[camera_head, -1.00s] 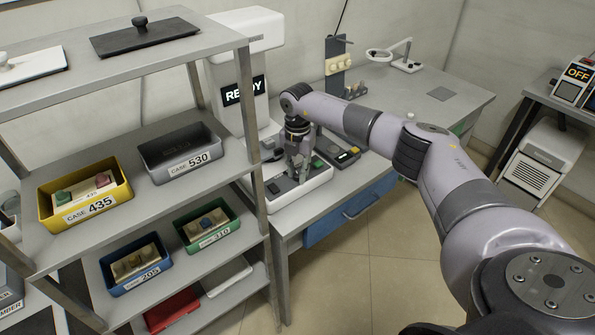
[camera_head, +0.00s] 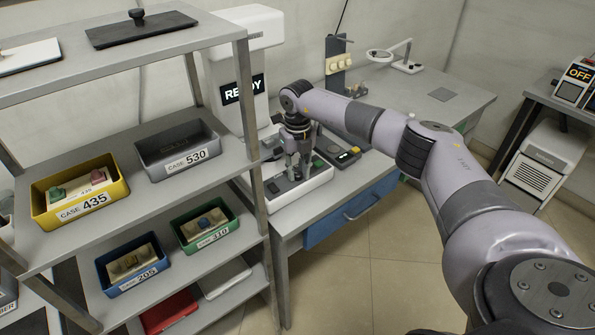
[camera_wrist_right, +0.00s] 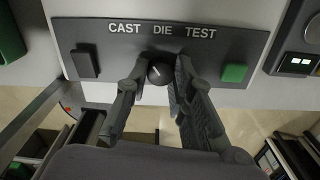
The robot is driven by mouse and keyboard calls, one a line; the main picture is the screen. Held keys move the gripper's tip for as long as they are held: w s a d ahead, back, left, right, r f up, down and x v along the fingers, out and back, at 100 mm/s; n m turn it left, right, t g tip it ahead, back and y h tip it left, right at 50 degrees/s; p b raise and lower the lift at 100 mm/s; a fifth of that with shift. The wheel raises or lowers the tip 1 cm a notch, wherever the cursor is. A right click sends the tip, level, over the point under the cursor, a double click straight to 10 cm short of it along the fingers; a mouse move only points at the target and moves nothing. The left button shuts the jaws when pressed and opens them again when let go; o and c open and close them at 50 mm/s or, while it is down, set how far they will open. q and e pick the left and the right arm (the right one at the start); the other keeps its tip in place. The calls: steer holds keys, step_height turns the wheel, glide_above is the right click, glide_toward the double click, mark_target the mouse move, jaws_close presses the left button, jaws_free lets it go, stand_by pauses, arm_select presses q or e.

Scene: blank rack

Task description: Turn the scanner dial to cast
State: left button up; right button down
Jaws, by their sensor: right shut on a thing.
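The scanner (camera_head: 236,105) is a tall white machine on the workbench, with a dark display reading READY. In the right wrist view its dark front panel (camera_wrist_right: 118,50) carries the labels CAST, DIE and TEST. The dial (camera_wrist_right: 160,73) is a round black knob below the word DIE, with a small light mark; I cannot tell which label it points at. My right gripper (camera_wrist_right: 160,80) is shut on the dial, one finger on each side. In the head view my right gripper (camera_head: 298,172) points down onto the scanner's base and hides the dial. My left gripper is not in view.
A black button (camera_wrist_right: 85,64) and a green button (camera_wrist_right: 234,73) flank the dial. A shelf rack (camera_head: 215,160) with labelled case trays stands close to the left.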

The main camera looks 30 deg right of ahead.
mark_target(298, 173)
steer(key=shift+n, duration=0.8)
steer(key=shift+r, duration=0.1)
steer(key=c, duration=1.4)
jaws_free()
steer(key=shift+o, duration=0.2)
step_height(298, 173, up, 12)
